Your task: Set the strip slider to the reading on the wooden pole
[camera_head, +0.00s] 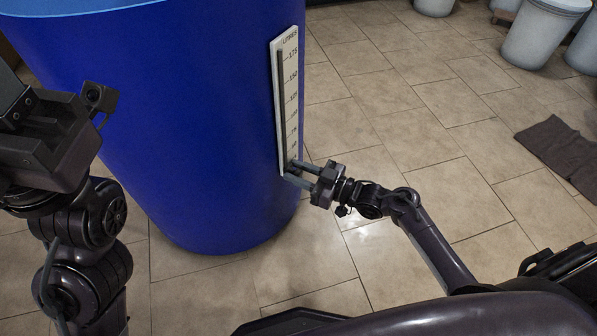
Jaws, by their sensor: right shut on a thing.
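A white strip (288,110) marked "LITRES" runs up the right side of a large blue drum (175,120). Its printed numbers fall from 175 near the top, through 150 and 125, to smaller ones lower down. My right gripper (290,171) is at the strip's lower end, with its fingers pointing left at it. It is shut on the slider, which is mostly hidden between the fingertips. My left gripper (45,140) is at the left edge, in front of the drum and away from the strip; its fingers cannot be made out. No wooden pole is in view.
Pale grey bins (540,35) stand at the back right, with another (433,6) at the top edge. A dark brown mat (565,150) lies on the floor at the right. The tiled floor right of the drum is mostly clear.

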